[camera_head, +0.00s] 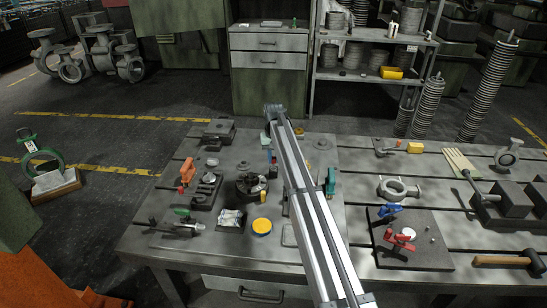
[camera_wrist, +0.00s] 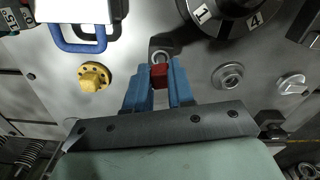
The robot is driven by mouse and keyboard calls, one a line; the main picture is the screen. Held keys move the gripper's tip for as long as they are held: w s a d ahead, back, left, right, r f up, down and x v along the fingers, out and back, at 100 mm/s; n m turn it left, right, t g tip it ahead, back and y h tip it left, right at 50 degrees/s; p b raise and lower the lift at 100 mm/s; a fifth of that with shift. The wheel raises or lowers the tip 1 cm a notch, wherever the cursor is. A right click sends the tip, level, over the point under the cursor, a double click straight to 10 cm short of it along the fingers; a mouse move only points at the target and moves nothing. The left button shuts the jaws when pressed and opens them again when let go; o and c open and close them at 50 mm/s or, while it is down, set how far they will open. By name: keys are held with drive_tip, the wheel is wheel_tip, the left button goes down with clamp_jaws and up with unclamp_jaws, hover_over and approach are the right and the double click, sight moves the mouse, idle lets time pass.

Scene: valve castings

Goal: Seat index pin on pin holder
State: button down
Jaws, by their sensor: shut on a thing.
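In the wrist view my gripper (camera_wrist: 158,80) has blue fingers shut on a small red block, which looks like the head of the index pin (camera_wrist: 159,71). The rest of the pin is hidden behind the red head and the fingers. Just beyond the red head is a grey metal ring on a small dark base, which looks like the pin holder (camera_wrist: 160,56). I cannot tell whether the pin touches it or is inside it. In the head view my gripper (camera_head: 268,156) shows as a small blue part beside my arm, and the pin is too small to make out surely.
A black numbered dial (camera_wrist: 226,14) is close beyond the ring. A yellow knob (camera_wrist: 93,77) is to the left, a round metal fitting (camera_wrist: 228,76) to the right, and a blue handle (camera_wrist: 78,44) at upper left. The workbench (camera_head: 205,255) also holds a yellow dish (camera_head: 262,226) and several clamps.

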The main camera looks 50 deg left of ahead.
drive_tip(key=shift+f, duration=0.3)
drive_tip(key=shift+f, duration=1.05)
drive_tip(key=shift+f, duration=0.1)
drive_tip(key=c, duration=0.9)
unclamp_jaws()
wheel_tip(320, 180, up, 14)
drive_tip(key=shift+f, duration=0.15)
idle(0.4)
